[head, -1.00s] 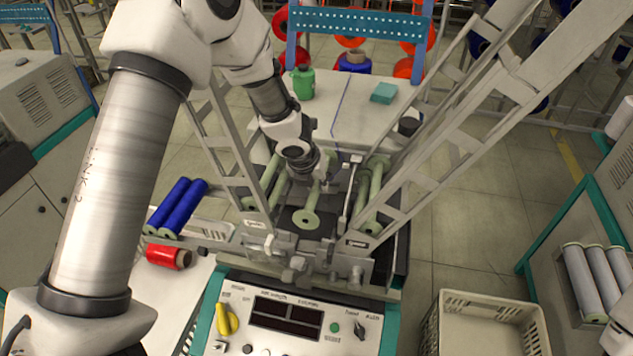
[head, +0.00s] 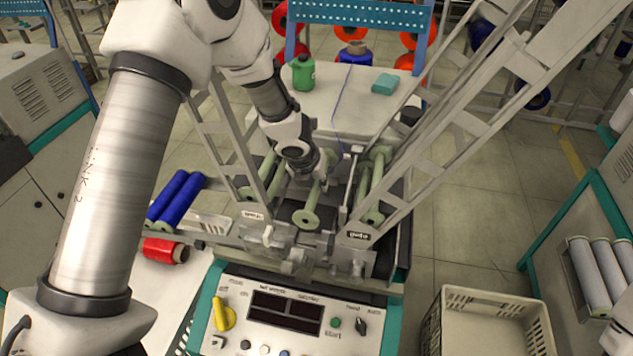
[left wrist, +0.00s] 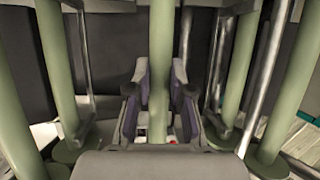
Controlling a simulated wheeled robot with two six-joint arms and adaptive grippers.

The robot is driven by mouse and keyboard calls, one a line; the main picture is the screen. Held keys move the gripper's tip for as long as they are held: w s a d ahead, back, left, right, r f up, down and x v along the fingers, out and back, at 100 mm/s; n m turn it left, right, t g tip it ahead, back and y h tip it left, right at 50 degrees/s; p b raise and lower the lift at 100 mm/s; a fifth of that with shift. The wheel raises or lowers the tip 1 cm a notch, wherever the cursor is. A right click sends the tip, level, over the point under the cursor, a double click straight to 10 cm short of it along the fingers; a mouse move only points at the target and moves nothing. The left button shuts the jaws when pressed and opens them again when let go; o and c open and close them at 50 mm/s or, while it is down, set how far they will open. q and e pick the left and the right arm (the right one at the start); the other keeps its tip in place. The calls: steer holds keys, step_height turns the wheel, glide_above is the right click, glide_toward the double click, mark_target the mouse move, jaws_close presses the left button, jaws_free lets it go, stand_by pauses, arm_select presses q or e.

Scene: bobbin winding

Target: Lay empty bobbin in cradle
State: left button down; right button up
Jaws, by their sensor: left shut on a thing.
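My left gripper (head: 312,174) is over the winding machine, between its two slanted ladder-like frames. It is shut on an empty pale green bobbin (head: 306,217), whose near round flange faces me. In the left wrist view the bobbin's shaft (left wrist: 161,62) runs upright in the picture between the two fingers (left wrist: 160,105). The cradle cannot be clearly made out, and I cannot tell whether the held bobbin touches anything below. My right gripper is not in view.
The control panel (head: 285,341) is in front, with metal clamps (head: 292,262) behind it. Slanted frames (head: 440,140) flank the gripper closely. Blue spools (head: 176,197) and a red spool (head: 163,251) are at left, an empty crate (head: 485,300) at right.

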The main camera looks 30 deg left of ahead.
arm_select(q)
steer(key=shift+f+b, duration=1.55)
steer(key=shift+f, duration=0.2)
steer(key=shift+f+b, duration=0.4)
steer(key=shift+b, duration=0.05)
steer(key=c, duration=1)
jaws_free()
steer(key=shift+o, duration=0.2)
steer(key=shift+r, duration=0.1)
steer(key=v, duration=1.1)
steer(key=shift+s+r, duration=0.15)
steer(key=shift+r, duration=0.25)
